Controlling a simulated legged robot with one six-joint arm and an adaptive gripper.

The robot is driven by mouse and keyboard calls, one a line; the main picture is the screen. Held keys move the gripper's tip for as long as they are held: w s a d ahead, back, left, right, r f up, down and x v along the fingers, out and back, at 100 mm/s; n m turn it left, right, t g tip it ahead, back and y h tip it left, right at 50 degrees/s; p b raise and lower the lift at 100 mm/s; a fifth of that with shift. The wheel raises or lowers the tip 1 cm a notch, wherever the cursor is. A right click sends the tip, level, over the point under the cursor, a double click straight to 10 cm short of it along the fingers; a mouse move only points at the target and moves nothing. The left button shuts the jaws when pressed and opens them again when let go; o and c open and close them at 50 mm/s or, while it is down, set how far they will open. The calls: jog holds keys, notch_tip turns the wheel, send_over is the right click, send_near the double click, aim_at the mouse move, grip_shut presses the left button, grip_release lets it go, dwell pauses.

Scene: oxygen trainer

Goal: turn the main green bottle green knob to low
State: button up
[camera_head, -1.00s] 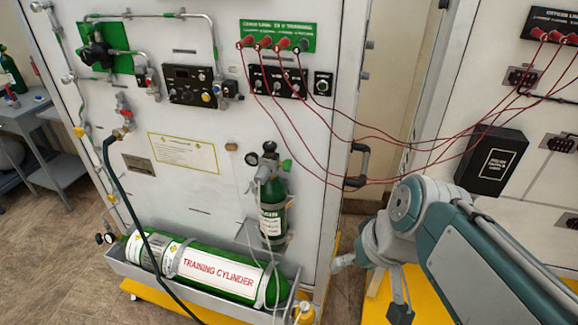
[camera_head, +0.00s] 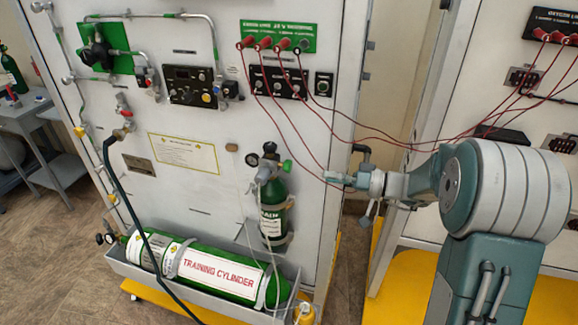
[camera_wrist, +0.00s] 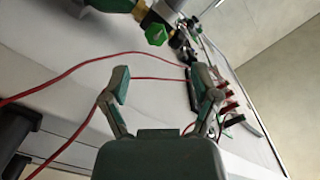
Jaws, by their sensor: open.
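A small upright green bottle (camera_head: 273,215) is mounted low on the white panel. Its regulator carries a gauge, and a green knob (camera_head: 287,166) points to the right. The green knob also shows at the top of the wrist view (camera_wrist: 156,34), beyond my fingertips, next to a brass fitting. No low marking on it is readable. My gripper (camera_head: 338,178) is right of the knob at about the same picture height, apart from it. In the wrist view (camera_wrist: 161,80) its two fingers are spread with no object gripped. A red cable passes behind them.
Red cables (camera_head: 330,127) hang from the panel to the right-hand cabinet, crossing near my arm. A black door handle (camera_head: 362,160) is beside my gripper. A large green training cylinder (camera_head: 212,270) lies in a tray below.

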aim_at(291, 168)
jog(key=shift+t, duration=0.3)
jog(key=x, duration=1)
jog(key=shift+w+a, duration=0.15)
jog(key=shift+w, duration=0.35)
jog(key=shift+f, duration=0.1)
grip_shut()
